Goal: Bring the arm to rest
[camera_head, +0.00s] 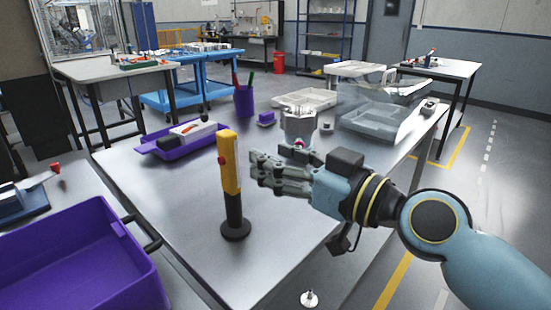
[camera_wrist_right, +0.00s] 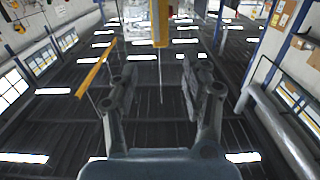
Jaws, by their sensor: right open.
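My right arm comes in from the right edge of the head view. My right gripper (camera_head: 258,170) points left above the metal table (camera_head: 190,215), just right of a yellow and black post with a red button. Its fingers are apart, with nothing seen between them. In the right wrist view the two fingers (camera_wrist_right: 160,85) are spread, with the dark ceiling and its lights behind them. My left gripper is not in view.
The yellow and black post (camera_head: 231,178) stands close to the fingertips. Behind are a silver machined housing (camera_head: 299,124), a purple tray (camera_head: 154,149) and a clear lidded box (camera_head: 375,118). A purple bin (camera_head: 75,250) is at the lower left. The table's front is mostly clear.

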